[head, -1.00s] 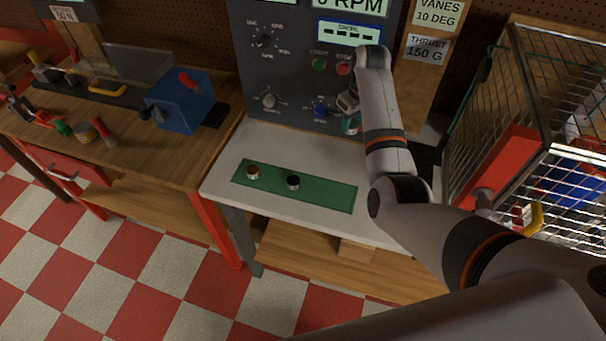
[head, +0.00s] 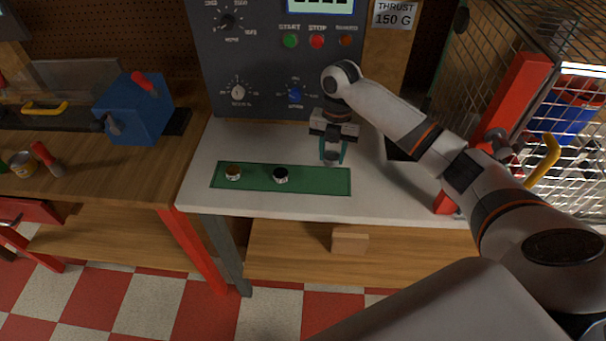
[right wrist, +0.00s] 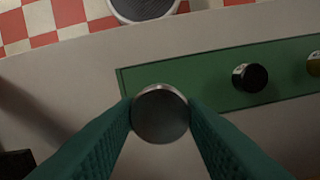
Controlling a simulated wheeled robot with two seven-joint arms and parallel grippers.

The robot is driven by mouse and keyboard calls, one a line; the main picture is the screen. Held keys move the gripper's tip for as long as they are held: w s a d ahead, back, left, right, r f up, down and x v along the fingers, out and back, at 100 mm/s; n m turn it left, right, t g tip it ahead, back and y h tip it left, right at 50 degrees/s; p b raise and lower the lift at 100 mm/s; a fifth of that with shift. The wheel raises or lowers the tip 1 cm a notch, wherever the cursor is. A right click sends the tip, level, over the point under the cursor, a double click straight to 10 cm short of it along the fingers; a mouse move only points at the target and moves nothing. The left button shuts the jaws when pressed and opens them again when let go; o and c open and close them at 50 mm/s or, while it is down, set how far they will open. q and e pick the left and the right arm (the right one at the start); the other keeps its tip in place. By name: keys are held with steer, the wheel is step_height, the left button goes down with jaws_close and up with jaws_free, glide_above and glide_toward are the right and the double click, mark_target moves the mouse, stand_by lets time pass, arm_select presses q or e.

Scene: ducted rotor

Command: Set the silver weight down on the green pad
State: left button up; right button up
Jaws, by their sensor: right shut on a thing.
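The green pad (head: 312,180) lies on the white bench top in the head view. A copper-topped weight (head: 233,173) stands near its left end and a black-topped weight (head: 280,174) near its middle. My right gripper (head: 332,155) is over the pad's right part, pointing down, shut on the silver weight (right wrist: 160,113). In the right wrist view the round grey top sits between the teal fingers, overlapping the edge of the green pad (right wrist: 200,82) near its corner. I cannot tell whether the weight's underside touches the pad. My left gripper is not in view.
The control panel (head: 265,70) with knobs and buttons stands behind the bench (head: 400,197). A wire cage (head: 490,70) with a red post is at the right. A wooden side bench (head: 110,175) with a blue box (head: 135,110) is at the left.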

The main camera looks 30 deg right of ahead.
mark_target(332, 154)
step_height(332, 154, down, 4)
steer(key=shift+r, duration=0.2)
step_height(332, 154, down, 4)
steer(key=shift+r+p, duration=0.15)
steer(key=shift+p, duration=0.5)
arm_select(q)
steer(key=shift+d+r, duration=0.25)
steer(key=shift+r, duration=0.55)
arm_select(e)
steer(key=shift+w, duration=0.1)
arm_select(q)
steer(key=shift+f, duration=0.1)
arm_select(e)
steer(key=shift+f, duration=0.2)
steer(key=o, duration=1.1)
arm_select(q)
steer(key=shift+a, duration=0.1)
